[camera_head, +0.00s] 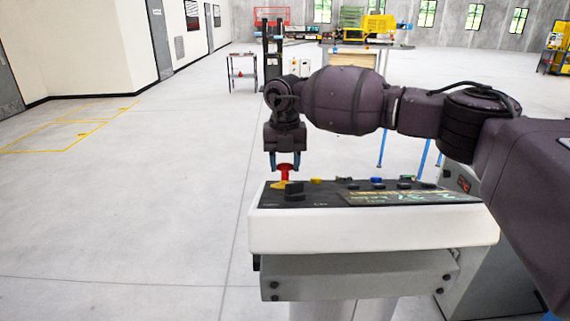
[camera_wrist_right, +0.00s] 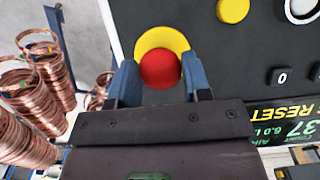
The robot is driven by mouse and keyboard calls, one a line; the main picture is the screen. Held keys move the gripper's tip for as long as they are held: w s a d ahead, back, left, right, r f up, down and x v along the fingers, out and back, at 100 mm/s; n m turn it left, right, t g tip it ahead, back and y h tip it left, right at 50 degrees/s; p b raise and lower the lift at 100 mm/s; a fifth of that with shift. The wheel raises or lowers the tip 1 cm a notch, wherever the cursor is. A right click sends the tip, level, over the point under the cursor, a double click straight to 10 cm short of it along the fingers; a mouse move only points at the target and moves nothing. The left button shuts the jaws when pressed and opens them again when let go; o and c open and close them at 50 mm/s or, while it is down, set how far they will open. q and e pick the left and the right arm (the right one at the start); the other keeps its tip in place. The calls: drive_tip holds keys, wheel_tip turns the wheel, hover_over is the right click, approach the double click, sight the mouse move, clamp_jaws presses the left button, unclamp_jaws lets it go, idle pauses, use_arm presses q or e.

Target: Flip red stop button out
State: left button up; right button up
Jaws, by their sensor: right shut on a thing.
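The red stop button (camera_head: 284,171) stands at the left end of a dark control panel (camera_head: 330,196) on a white console. In the right wrist view the red button (camera_wrist_right: 160,70) sits on a round yellow base (camera_wrist_right: 163,40). My right gripper (camera_head: 285,164) points down over the button, with its two blue fingers on either side of it. The right wrist view shows the fingers of the gripper (camera_wrist_right: 160,82) shut on the button's sides. My left gripper is in neither view.
The white console (camera_head: 370,228) carries other knobs and buttons, among them a yellow button (camera_wrist_right: 233,10) and a blue one (camera_head: 377,180). Coils of copper tube (camera_wrist_right: 35,90) stand beside the console in the right wrist view. The floor at the left is clear.

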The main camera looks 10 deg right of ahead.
drive_tip(key=o, duration=1)
drive_tip(key=shift+w+r, duration=0.1)
drive_tip(key=shift+r, duration=0.2)
drive_tip(key=shift+o, duration=1.1)
drive_tip(key=shift+f, duration=0.1)
wheel_tip(320, 180, up, 11)
drive_tip(key=b, duration=0.1)
drive_tip(key=shift+f, duration=0.1)
